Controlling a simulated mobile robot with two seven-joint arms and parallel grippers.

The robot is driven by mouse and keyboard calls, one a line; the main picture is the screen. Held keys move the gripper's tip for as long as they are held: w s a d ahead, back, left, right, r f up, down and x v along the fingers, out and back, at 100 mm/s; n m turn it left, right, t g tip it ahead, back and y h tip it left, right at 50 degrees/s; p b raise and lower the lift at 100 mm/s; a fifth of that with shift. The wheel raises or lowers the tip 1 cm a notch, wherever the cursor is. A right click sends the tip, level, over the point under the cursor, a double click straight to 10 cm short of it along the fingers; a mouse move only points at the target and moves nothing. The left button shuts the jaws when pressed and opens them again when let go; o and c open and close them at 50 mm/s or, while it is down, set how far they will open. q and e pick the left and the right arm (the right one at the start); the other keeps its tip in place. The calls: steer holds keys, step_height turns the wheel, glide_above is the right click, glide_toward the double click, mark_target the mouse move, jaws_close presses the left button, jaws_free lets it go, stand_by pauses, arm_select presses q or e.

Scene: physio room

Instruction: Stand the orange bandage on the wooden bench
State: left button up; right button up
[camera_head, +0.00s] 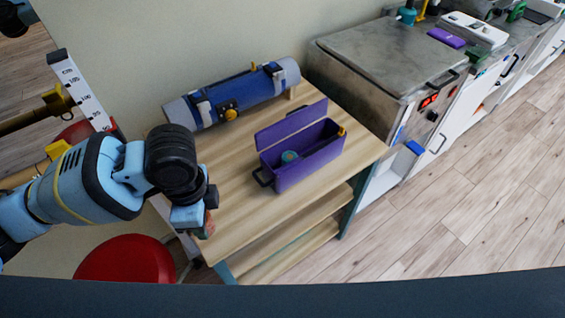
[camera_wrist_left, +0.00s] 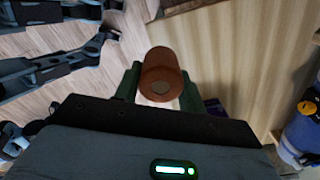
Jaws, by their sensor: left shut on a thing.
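The orange bandage (camera_wrist_left: 162,72) is a brownish-orange roll in the left wrist view, its round end facing the camera. My left gripper (camera_wrist_left: 160,88) is shut on it, one green finger on each side. In the head view my left gripper (camera_head: 204,226) is at the front left edge of the wooden bench (camera_head: 232,212), and little of the roll shows. The bench top also shows in the left wrist view (camera_wrist_left: 245,60), beside and beyond the roll. I cannot tell whether the roll touches the bench. My right gripper is not in view.
An open purple box (camera_head: 308,163) with a teal roll inside stands mid-bench. A blue-grey strapped cylinder (camera_head: 235,95) lies along the back. A metal cabinet (camera_head: 385,65) stands right of the bench, a red stool (camera_head: 125,260) at its left. The bench's front left top is clear.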

arm_select(q)
steer(key=s+d+f+m, duration=0.2)
steer(key=d+f+m, duration=0.1)
steer(key=m, duration=0.7)
steer(key=s+d+f+m+b, duration=0.1)
steer(key=s+d+f+m, duration=0.1)
steer(key=m, duration=0.9)
steer(key=shift+s+d+f, duration=0.15)
steer(key=shift+d+f, duration=0.6)
steer(key=shift+d, duration=0.4)
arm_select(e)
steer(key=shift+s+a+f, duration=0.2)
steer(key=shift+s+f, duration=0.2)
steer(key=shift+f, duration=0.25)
